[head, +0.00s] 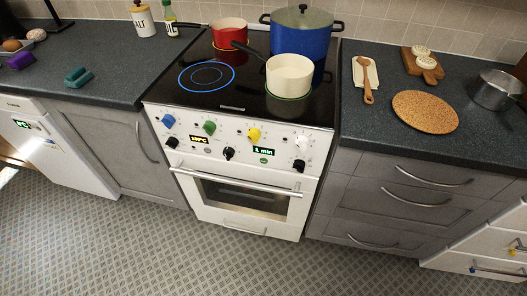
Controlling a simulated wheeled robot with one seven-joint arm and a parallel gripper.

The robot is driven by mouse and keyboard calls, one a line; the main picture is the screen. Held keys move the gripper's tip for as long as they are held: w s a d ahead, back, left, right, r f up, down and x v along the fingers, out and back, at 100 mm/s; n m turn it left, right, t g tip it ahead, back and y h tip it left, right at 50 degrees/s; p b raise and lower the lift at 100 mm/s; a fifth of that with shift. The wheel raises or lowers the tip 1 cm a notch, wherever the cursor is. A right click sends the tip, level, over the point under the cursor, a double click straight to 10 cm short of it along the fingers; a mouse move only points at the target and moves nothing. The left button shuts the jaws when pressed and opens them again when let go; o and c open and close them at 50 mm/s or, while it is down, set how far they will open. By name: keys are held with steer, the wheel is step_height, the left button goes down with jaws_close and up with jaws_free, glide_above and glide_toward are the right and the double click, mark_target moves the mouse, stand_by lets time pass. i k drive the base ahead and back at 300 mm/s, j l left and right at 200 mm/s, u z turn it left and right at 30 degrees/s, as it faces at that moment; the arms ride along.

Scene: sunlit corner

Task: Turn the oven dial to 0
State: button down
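The white stove (175,102) stands in the middle of the head view. Its front panel carries blue (168,121), green (209,127), yellow (254,134) and white (301,140) knobs. Below them are three black dials, at left (171,142), middle (228,153) and right (299,166). I cannot tell which one is the oven dial, and the dial marks are too small to read. A display (200,139) with orange digits sits between the left and middle dials. A green display (264,151) seems to read 1 min. The oven door (240,196) is shut. My gripper is not in view.
A cream pot (289,76), a blue pot (300,38) and a red pan (229,34) stand on the hob. The oven handle (235,182) sticks out below the panel. A cork mat (425,111) lies on the right counter. The tiled floor (150,245) in front is clear.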

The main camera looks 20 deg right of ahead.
mark_target(172, 143)
steer(key=i+j+z, duration=0.15)
steer(key=i+j, duration=0.15)
steer(key=i+j+z, duration=0.3)
steer(key=i+j, duration=0.15)
steer(key=j, duration=0.25)
steer(key=i+j+z, duration=0.15)
steer(key=j, duration=0.25)
steer(key=i, duration=0.1)
